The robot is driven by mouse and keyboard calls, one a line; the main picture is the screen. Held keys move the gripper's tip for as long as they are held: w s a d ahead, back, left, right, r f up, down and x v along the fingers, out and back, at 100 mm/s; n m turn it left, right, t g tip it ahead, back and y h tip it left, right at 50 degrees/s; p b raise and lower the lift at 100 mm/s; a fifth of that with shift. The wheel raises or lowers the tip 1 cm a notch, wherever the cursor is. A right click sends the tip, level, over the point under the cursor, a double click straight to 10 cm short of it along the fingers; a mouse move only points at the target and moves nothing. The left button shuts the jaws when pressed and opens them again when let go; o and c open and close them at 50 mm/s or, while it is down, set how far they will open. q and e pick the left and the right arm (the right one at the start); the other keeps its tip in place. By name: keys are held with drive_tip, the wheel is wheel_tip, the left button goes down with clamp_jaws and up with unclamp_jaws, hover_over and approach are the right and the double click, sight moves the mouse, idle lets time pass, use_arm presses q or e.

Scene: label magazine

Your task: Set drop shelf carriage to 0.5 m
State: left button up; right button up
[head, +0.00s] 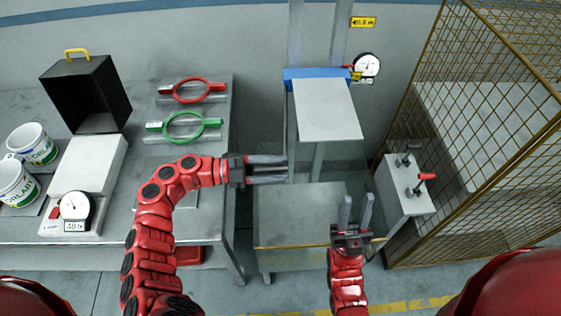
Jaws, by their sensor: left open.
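The drop shelf carriage is a blue bracket (318,73) on an upright grey mast, with a flat pale shelf (327,108) jutting toward me. A round dial (367,65) and a small red knob (346,66) sit at the bracket's right end. My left gripper (287,169) is open and empty, below and left of the shelf. My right gripper (358,198) is open and empty, pointing up the picture, below the shelf.
A grey box with levers (402,200), one red-tipped, stands at right beside a yellow mesh cage (480,120). A low grey cart (300,215) lies under the shelf. The left bench (210,220) carries white tubs, a scale, a black box, and red and green ring tools.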

use_arm(q)
drive_tip(key=shift+d, duration=0.55)
clamp_jaws()
drive_tip(key=shift+f, duration=0.15)
idle(1.0)
